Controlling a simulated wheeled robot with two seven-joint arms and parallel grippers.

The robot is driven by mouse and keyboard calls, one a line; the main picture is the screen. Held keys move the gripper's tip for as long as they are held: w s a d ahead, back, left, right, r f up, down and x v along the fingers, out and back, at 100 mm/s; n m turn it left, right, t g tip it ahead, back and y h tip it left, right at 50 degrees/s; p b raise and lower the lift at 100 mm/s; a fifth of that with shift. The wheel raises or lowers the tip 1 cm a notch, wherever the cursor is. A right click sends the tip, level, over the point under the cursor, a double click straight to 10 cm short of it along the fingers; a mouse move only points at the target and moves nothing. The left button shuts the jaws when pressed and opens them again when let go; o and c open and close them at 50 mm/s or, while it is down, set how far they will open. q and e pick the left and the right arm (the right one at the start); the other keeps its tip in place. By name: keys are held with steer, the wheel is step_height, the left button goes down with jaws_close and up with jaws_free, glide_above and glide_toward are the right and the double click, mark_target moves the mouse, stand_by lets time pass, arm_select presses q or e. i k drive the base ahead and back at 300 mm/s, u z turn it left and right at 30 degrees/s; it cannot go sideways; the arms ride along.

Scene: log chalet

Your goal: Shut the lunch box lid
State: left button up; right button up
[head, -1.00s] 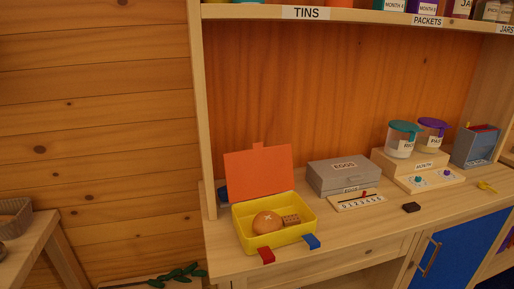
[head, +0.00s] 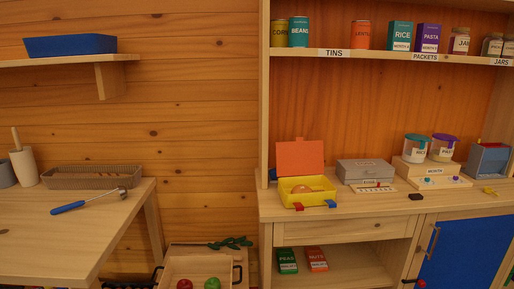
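The lunch box (head: 308,197) is yellow and stands on the left part of the cupboard counter in the head view. Its orange lid (head: 299,157) is open and stands upright at the back. A round bun-like item (head: 302,188) lies inside. Neither of my grippers is in view.
A grey eggs box (head: 364,170) stands right of the lunch box, with a number strip (head: 372,188) before it. Two lidded jars stand on a wooden step (head: 424,171). A dark block (head: 416,197) lies near the front. A side table (head: 70,225) stands left.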

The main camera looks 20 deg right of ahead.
mark_target(299, 157)
steer(key=z, duration=0.65)
steer(key=i, duration=0.45)
steer(key=z, duration=0.65)
steer(key=i, duration=0.85)
steer(key=u, duration=0.15)
